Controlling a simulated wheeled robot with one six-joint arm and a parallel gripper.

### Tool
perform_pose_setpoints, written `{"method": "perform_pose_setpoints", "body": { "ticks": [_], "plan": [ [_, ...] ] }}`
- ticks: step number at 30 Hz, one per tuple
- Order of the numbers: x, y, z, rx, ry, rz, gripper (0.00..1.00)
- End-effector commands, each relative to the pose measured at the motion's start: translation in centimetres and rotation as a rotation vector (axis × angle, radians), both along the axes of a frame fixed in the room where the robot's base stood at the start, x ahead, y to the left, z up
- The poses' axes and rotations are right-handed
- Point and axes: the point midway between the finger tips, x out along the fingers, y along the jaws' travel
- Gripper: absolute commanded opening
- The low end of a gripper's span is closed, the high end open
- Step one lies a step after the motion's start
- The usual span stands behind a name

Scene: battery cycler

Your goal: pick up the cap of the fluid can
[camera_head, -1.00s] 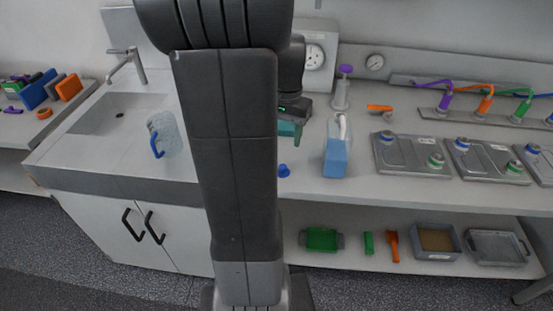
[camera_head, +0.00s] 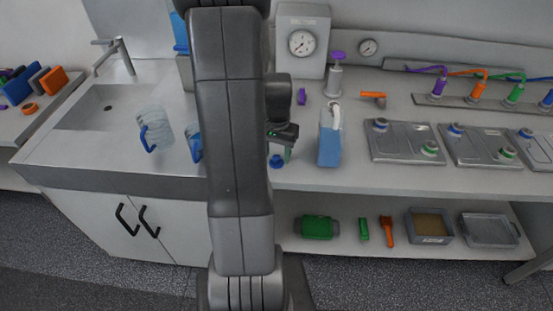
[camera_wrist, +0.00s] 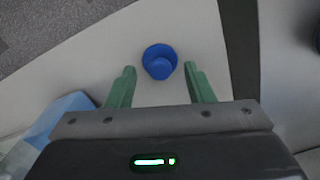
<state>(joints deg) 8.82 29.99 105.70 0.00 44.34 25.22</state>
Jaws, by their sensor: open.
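The blue cap (camera_head: 276,161) lies on the bench near its front edge, left of the fluid can. It also shows in the wrist view (camera_wrist: 160,62), just beyond and between my fingertips. The fluid can (camera_head: 329,142) stands upright with blue fluid and a pale spout. Its blue side shows at the left of the wrist view (camera_wrist: 68,112). My gripper (camera_wrist: 159,72) is open and empty, its two green fingers spread either side of the line to the cap. In the head view my gripper (camera_head: 288,153) is just above the cap, partly hidden by my arm.
A clear jug with a blue handle (camera_head: 158,130) stands left, by the sink (camera_head: 95,106). Metal battery trays (camera_head: 402,143) lie to the right. A gauge box (camera_head: 301,45) and a purple-topped pump (camera_head: 335,75) stand behind.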

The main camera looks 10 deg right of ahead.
Motion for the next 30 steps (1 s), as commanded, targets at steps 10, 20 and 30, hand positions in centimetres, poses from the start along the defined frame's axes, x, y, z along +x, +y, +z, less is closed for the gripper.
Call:
{"method": "perform_pose_setpoints", "body": {
  "ticks": [10, 20, 30],
  "plan": [
    [0.02, 0.02, -0.84, -0.001, -0.001, 0.0, 0.48],
    [0.01, 0.02, -0.83, -0.001, -0.001, 0.0, 0.0],
    [0.05, 0.02, -0.38, 0.0, -0.002, 0.0, 0.0]
  ]
}}
